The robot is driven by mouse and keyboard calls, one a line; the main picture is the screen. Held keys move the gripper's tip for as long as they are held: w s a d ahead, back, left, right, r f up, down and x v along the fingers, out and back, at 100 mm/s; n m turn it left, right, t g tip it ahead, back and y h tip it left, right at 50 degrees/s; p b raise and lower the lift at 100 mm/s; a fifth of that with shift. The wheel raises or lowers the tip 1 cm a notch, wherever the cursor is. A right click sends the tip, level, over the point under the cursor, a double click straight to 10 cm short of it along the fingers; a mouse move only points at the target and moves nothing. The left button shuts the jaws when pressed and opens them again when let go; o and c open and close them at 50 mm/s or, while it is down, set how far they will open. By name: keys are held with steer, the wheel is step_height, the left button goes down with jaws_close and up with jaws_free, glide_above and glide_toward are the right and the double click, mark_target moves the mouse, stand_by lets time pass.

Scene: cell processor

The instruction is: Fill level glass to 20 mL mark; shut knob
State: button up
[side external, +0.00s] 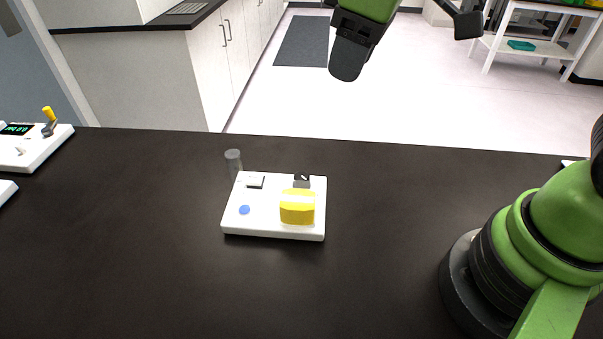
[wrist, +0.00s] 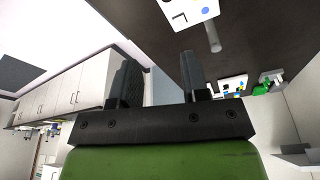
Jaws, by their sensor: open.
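A small grey glass cylinder (side external: 233,162), apparently the level glass, stands upright at the back left corner of a white device (side external: 262,220) on the dark table. Its marks and any liquid level are too small to read. The device carries a yellow block (side external: 297,207), a blue round button (side external: 244,210) and a black fitting (side external: 302,181) that may be the knob; its setting cannot be told. The cylinder also shows in the wrist view (wrist: 213,38). My gripper (side external: 347,66) is high above and beyond the table's back edge, apart from the device. Its fingers are open and empty in the wrist view (wrist: 159,62).
Another white device (side external: 38,148) with a green display and a yellow-topped lever stands at the table's left edge. The table around the middle device is clear. White cabinets (side external: 240,60) and a white shelf rack (side external: 535,45) stand beyond the table.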

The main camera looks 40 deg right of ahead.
mark_target(302, 176)
steer(key=w+a+f+n+g, duration=0.1)
steer(key=f+n, duration=0.1)
steer(key=f, duration=0.2)
steer(key=w+a+f+n, duration=0.1)
steer(key=w+f+n, duration=0.1)
steer(key=f, duration=0.2)
steer(key=w+a+f+n+g+h, duration=0.1)
steer(key=w+f+n, duration=0.1)
steer(key=f, duration=0.3)
steer(key=shift+a+g, duration=0.3)
steer(key=shift+a, duration=0.1)
step_height(302, 176, down, 9)
steer(key=c, duration=0.6)
